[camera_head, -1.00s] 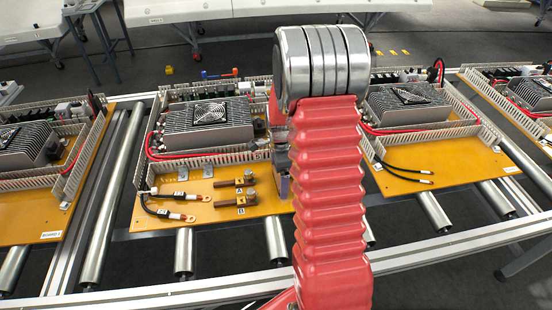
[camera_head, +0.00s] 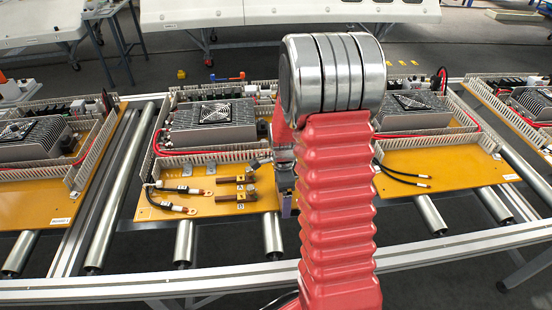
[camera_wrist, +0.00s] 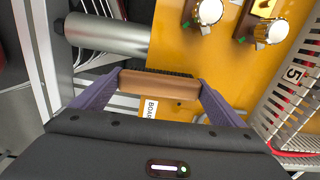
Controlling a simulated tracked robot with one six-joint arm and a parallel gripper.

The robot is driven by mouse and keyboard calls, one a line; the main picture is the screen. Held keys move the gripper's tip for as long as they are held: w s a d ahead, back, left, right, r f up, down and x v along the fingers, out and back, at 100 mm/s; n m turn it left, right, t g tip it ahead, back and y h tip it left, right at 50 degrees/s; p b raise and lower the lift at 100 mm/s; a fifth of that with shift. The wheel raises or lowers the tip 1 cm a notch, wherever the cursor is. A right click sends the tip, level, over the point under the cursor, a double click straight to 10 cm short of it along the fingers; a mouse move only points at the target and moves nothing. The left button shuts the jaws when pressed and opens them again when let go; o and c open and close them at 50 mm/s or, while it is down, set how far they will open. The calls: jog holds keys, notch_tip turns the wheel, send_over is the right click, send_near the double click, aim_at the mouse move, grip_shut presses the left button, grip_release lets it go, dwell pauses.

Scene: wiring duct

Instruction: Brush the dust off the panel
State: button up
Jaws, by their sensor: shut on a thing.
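The panel is an orange-yellow board (camera_head: 150,212) on the conveyor in the middle of the head view; it also fills much of the wrist view (camera_wrist: 172,58). My gripper (camera_wrist: 159,81) has purple fingers, shut on the two ends of a brush (camera_wrist: 158,88) with a brown wooden back and dark bristles. In the wrist view the brush is over the panel's edge by a label and a roller; I cannot tell whether the bristles touch. In the head view my red arm hides most of the gripper and the panel's right side. I cannot make out dust.
The panel carries a finned heatsink with a fan (camera_head: 214,120), slotted ducts (camera_head: 222,157), two brown terminals (camera_head: 235,199) and loose lugged cables (camera_head: 180,209). Similar boards stand left (camera_head: 40,210) and right (camera_head: 440,168). Metal rollers (camera_head: 184,243) and a front rail (camera_head: 150,287) run below.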

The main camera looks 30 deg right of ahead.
notch_tip(320, 180, up, 2)
jog(key=shift+r, duration=3.1)
